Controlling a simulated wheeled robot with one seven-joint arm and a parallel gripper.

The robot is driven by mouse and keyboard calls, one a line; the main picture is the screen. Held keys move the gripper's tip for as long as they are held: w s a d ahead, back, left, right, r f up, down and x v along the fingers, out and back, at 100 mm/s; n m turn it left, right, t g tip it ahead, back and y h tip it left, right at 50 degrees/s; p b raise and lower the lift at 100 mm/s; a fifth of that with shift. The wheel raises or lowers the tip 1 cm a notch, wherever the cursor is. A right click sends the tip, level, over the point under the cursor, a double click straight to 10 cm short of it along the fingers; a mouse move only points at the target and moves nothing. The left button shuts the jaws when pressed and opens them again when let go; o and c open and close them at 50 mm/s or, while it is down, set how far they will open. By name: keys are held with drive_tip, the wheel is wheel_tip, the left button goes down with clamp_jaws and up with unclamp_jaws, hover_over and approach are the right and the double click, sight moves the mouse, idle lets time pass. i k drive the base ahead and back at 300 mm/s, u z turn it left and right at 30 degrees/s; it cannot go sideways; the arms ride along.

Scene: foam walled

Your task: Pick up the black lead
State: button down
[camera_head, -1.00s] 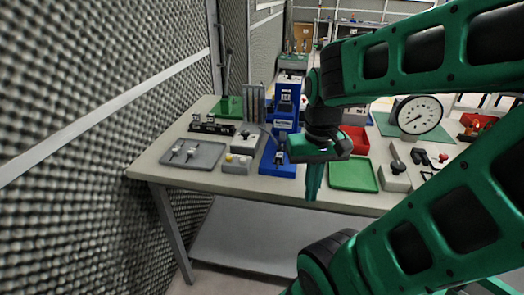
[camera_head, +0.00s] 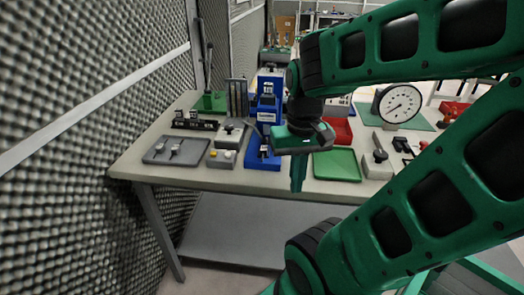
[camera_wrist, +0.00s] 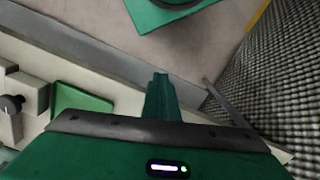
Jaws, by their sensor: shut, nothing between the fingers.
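I cannot pick out the black lead with certainty. Small black items (camera_head: 403,146) lie on the right part of the table in the head view, partly cut off by my arm, and their shape is unclear. My gripper (camera_head: 297,186) points down in front of the table's front edge, between the blue stand and the green tray. Its fingers are together and hold nothing. In the wrist view the closed fingers (camera_wrist: 160,82) show against the floor and the table's side, with no lead near them.
The table (camera_head: 230,183) carries a green tray (camera_head: 337,165), a blue stand (camera_head: 262,154), a grey tray (camera_head: 176,151), a grey box with yellow buttons (camera_head: 222,158), a red bin (camera_head: 340,131) and a round dial (camera_head: 399,103). A foam wall (camera_head: 80,120) stands close on the left.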

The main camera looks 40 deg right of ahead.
sight(264, 151)
drive_tip(key=k, duration=1.65)
drive_tip(key=z, duration=0.45)
drive_tip(key=i, duration=1.5)
